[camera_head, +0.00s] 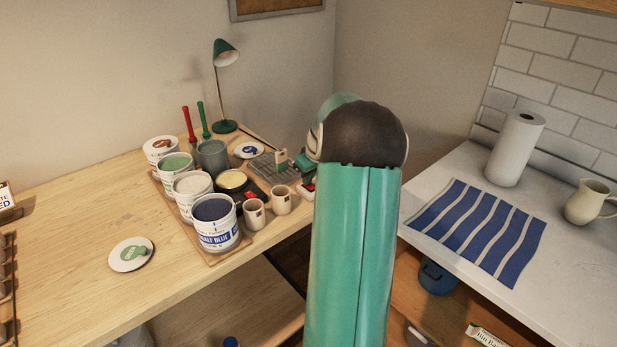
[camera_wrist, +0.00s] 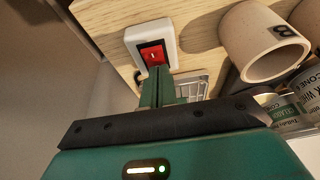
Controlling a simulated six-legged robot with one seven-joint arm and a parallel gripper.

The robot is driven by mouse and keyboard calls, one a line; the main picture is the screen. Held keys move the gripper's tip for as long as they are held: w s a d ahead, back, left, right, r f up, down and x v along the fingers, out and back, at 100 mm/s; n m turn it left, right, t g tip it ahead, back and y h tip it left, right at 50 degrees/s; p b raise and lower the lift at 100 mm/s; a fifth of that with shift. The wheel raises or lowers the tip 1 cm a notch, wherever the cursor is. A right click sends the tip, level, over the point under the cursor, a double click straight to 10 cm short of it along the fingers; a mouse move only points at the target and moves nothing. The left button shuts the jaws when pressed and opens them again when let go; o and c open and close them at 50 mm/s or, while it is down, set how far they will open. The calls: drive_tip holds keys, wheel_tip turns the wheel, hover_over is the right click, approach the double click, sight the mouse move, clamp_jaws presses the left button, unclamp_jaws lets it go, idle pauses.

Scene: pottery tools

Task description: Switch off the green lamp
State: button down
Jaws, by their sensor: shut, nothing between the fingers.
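The green lamp (camera_head: 224,57) stands at the back of the wooden table in the head view, on a round green base. I cannot tell for sure whether it is lit. A red rocker switch (camera_wrist: 152,53) in a white housing (camera_wrist: 170,32) shows at the top of the wrist view. It also shows partly in the head view (camera_head: 307,188), at the table's right edge beside my arm. My gripper (camera_wrist: 158,74) is shut and empty, its fingertips at the near edge of the red rocker. I cannot tell whether they touch it.
Two mugs (camera_head: 254,215) (camera_head: 281,200) stand close to the switch; one mug (camera_wrist: 262,42) is right of my fingers in the wrist view. Several paint tubs (camera_head: 212,222) crowd a wooden tray. A wire rack (camera_head: 274,168) lies behind. The table's left part is mostly clear.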

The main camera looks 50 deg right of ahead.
drive_tip(key=shift+s+a+f, duration=0.15)
drive_tip(key=shift+s, duration=0.35)
drive_tip(key=shift+s+a+f, duration=0.1)
drive_tip(key=shift+s+f, duration=0.05)
drive_tip(key=shift+s, duration=0.3)
drive_tip(key=shift+w+r, duration=0.1)
drive_tip(key=shift+r, duration=0.4)
drive_tip(key=d+v, duration=0.1)
drive_tip(key=v, duration=1.2)
drive_tip(key=shift+w+a+r, duration=0.25)
drive_tip(key=shift+w+a, duration=0.05)
drive_tip(key=shift+a, duration=0.15)
drive_tip(key=shift+a, duration=0.1)
